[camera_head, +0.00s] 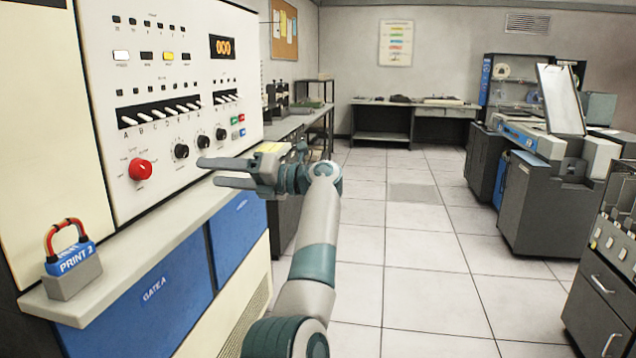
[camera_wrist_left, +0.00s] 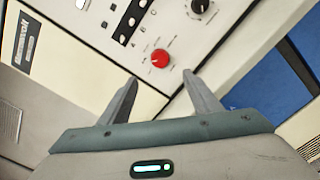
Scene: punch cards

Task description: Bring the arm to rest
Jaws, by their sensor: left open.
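My left gripper (camera_head: 208,172) is open and empty in front of the cream control panel (camera_head: 95,120), a little above the grey ledge (camera_head: 190,218). Its fingers point left in the head view. In the left wrist view the two fingers (camera_wrist_left: 162,88) stand apart, with nothing between them but the panel behind. The red knob (camera_head: 140,169) lies left of the fingertips; it also shows in the left wrist view (camera_wrist_left: 160,58). I cannot tell whether the fingers touch the panel. My right gripper is not in view.
Blue panels (camera_head: 165,300) lie below the ledge. Grey machines (camera_head: 545,200) stand at the right. The tiled floor (camera_head: 410,260) between is clear.

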